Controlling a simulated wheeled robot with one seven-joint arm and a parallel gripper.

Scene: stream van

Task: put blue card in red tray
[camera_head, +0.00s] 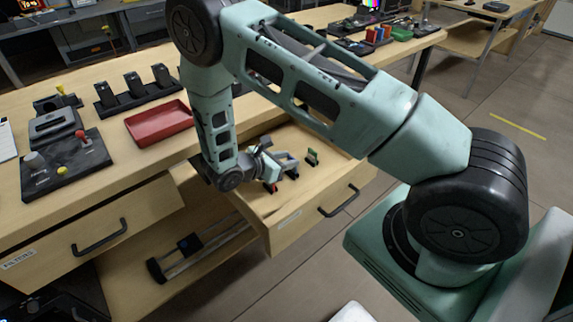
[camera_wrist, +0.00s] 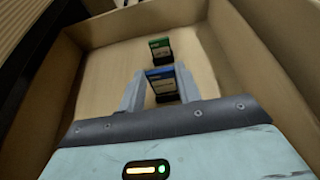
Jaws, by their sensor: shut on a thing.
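My gripper (camera_wrist: 160,78) is inside the open drawer with its two fingers shut on the blue card (camera_wrist: 163,83), a small dark card with a blue top edge. The card is upright between the fingers in the wrist view. In the head view my gripper (camera_head: 286,168) is low in the drawer, and the blue card cannot be made out clearly there. The red tray (camera_head: 160,123) lies on the bench top, left of my arm, and looks empty.
A green-topped card (camera_wrist: 160,50) stands just beyond the blue one in the open drawer (camera_head: 318,205). Drawer walls surround my gripper. Black holders (camera_head: 136,90) stand behind the red tray, and a control box (camera_head: 62,162) with a red lever is left of it.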

